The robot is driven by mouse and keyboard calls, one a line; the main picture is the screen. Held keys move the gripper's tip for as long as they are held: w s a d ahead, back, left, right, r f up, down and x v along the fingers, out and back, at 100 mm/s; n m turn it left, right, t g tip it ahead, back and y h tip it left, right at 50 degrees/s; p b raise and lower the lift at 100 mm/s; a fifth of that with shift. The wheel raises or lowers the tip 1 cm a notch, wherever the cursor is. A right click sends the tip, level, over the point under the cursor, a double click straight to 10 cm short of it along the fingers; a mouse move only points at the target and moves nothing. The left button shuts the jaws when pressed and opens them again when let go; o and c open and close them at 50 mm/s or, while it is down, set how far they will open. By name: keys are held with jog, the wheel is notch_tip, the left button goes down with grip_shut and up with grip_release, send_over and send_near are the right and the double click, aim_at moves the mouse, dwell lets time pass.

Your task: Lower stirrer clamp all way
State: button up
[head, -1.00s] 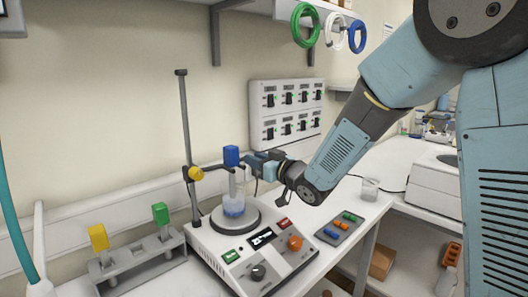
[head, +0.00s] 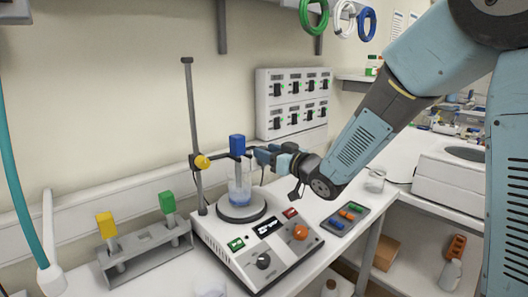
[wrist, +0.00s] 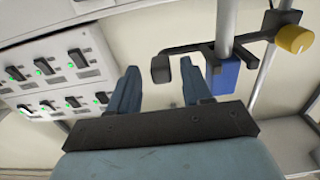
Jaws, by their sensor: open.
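The stirrer clamp holds a blue stirrer block (head: 237,145) on a dark arm that runs to a yellow knob (head: 202,162) on the upright rod (head: 192,120). The knob is partway down the rod. The stirrer shaft reaches down into a beaker of bluish liquid (head: 239,192) on the round plate. My gripper (head: 258,155) is just right of the blue block. In the wrist view, its fingers (wrist: 158,82) are open, with the clamp arm's dark end tab (wrist: 161,68) appearing between them. I cannot tell whether they touch it. The blue block (wrist: 222,76) is beside the right finger.
The hotplate base (head: 260,240) has a display and knobs. A rack (head: 150,255) with yellow- and green-topped pieces stands left. A grey tray with coloured pieces (head: 345,220) lies right. A switch panel (head: 290,100) is on the wall behind.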

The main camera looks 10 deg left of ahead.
jog(key=v, duration=1.1)
jog(key=shift+s+d, duration=0.15)
jog(key=shift+d, duration=0.1)
jog(key=shift+f, duration=0.1)
